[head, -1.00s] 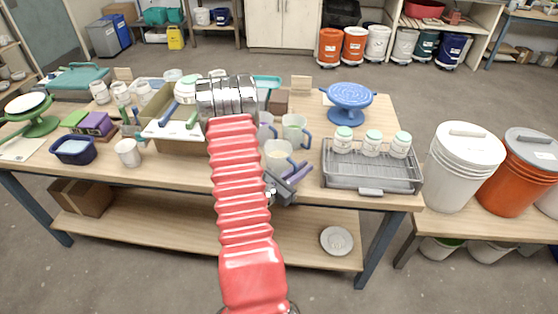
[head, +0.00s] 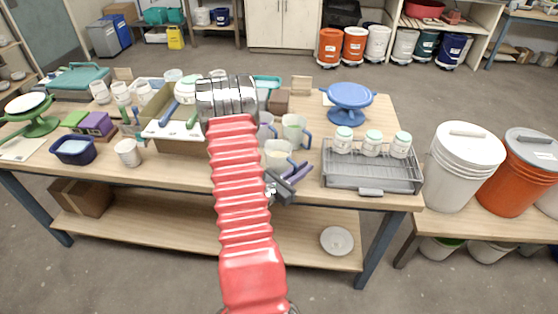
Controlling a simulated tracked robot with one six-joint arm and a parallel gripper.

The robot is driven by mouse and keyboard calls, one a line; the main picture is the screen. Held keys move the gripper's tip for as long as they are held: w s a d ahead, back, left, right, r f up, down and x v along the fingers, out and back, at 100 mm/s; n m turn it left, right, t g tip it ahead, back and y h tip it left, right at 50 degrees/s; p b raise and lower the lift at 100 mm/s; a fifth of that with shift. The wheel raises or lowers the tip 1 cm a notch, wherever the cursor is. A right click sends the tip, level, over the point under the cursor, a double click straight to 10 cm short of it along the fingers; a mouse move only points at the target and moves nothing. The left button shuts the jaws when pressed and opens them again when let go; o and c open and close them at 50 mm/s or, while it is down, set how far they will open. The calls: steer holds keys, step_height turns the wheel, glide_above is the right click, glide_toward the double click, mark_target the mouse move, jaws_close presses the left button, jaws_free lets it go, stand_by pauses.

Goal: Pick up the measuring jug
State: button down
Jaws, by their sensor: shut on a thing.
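A cream-white measuring jug (head: 277,152) with a blue handle stands near the front edge of the workbench, right of my red arm. My gripper (head: 291,176) is at the handle side of this jug, in front of it. Its dark and purple fingers are close together, shut on the jug's handle, and partly hide the handle. The jug is upright; I cannot tell any gap between its base and the bench. Two similar jugs stand behind it: a pale one (head: 294,129) with a blue handle, and one with a purple handle (head: 266,128), partly hidden by my arm.
A wire rack tray (head: 372,180) with several white jars lies to the right. A blue turntable (head: 350,97) stands behind. A cardboard box (head: 180,146) with tools is left of my arm. Little bench is free around the jugs.

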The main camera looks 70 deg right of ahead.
steer(key=shift+r, duration=0.15)
stand_by(0.5)
step_height(320, 180, up, 10)
steer(key=shift+f, duration=0.25)
stand_by(0.8)
steer(key=shift+r, duration=0.1)
stand_by(0.8)
